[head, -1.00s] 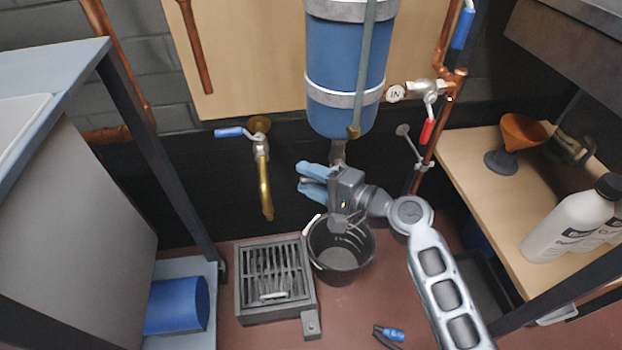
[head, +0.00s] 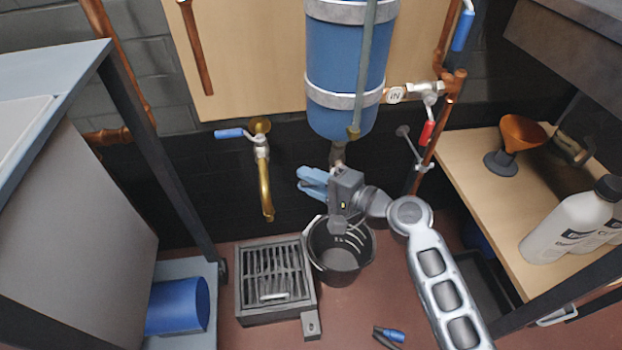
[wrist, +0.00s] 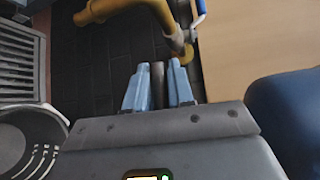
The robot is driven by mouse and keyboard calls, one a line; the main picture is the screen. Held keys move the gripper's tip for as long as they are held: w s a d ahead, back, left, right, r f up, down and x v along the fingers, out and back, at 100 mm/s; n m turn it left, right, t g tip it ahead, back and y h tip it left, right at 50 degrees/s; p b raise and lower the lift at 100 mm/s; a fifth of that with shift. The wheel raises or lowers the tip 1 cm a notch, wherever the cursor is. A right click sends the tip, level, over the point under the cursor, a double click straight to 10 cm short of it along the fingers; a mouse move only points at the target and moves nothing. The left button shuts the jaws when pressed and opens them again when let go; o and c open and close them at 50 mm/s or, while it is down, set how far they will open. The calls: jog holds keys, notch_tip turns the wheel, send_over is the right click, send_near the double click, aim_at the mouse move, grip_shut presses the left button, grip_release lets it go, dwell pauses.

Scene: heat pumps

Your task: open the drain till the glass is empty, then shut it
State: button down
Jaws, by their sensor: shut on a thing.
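The blue vessel (head: 343,60) hangs on the wooden panel. The narrow upright sight glass (head: 366,70) runs down its front; I cannot make out a liquid level in it. The drain fitting (head: 338,152) is at the vessel's bottom, its lower part hidden behind my gripper. My gripper (head: 303,180) is just below it, with its blue fingers pointing left. In the wrist view my gripper (wrist: 158,75) is shut on a thin dark bar (wrist: 157,80), seemingly the drain handle. A black bucket (head: 340,276) stands on the floor below.
A brass tap (head: 265,190) with a blue lever (head: 230,133) is left of my gripper. A red-handled valve (head: 427,132) is on the right. A floor grate (head: 275,275) is beside the bucket. A bench (head: 490,190) with a funnel (head: 520,133) and bottles (head: 570,225) stands right.

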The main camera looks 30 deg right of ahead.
jog(key=shift+g+p, duration=0.3)
jog(key=shift+p, duration=0.35)
jog(key=shift+f+n+g+h+p, duration=0.3)
jog(key=shift+n+h+p, duration=0.25)
jog(key=shift+p, duration=0.6)
jog(key=n+g+p, duration=0.1)
jog(key=p, duration=0.2)
jog(key=shift+s+d+f+h, duration=0.1)
jog(key=shift+f+h, duration=0.25)
jog(key=s+d+f+n+g+h+p, duration=0.1)
jog(key=d+f+n+g+h+p, duration=0.3)
jog(key=h+p, duration=0.4)
jog(key=shift+s+d+f+n+h+p, duration=0.3)
jog(key=shift+d+f+n+p, duration=0.35)
jog(key=shift+p, duration=1.35)
jog(key=c, duration=1.1)
grip_release()
